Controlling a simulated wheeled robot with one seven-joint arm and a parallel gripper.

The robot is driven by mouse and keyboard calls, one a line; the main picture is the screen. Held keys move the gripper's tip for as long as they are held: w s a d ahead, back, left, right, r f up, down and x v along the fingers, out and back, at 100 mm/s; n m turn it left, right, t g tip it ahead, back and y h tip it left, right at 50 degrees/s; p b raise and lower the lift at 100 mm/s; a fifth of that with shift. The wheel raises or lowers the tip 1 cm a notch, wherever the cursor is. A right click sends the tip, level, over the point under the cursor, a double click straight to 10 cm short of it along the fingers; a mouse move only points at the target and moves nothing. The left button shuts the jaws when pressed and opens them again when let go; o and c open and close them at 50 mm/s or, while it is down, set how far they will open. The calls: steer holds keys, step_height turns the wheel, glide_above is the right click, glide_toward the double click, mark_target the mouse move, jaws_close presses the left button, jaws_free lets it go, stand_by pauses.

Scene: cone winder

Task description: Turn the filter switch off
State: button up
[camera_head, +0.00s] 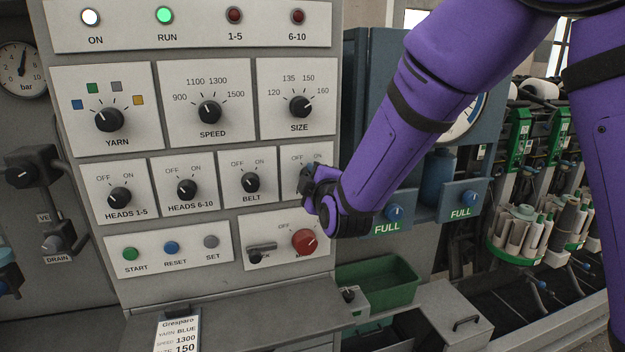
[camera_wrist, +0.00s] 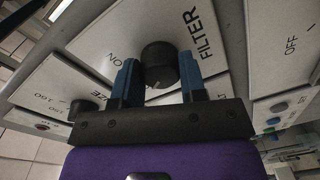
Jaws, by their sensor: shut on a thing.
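The filter switch (camera_wrist: 158,62) is a round black knob on a white panel marked FILTER. In the wrist view ON shows at its upper left; the OFF mark is hidden there. My gripper (camera_wrist: 160,78) has its two blue fingers on either side of the knob, shut on it. A short pale mark shows at the knob's lower edge, but I cannot tell its exact setting. In the head view the filter panel (camera_head: 299,158) shows OFF and ON, and my gripper (camera_head: 308,181) largely covers the knob.
The belt switch (camera_head: 251,183) is just left of the filter panel, and the size knob (camera_head: 300,107) is above. The red knob (camera_head: 304,241) and a small lever (camera_head: 262,247) are below. A green bin (camera_head: 376,284) stands lower right.

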steer(key=o, duration=0.9)
steer(key=v, duration=1.1)
steer(key=shift+w, duration=0.1)
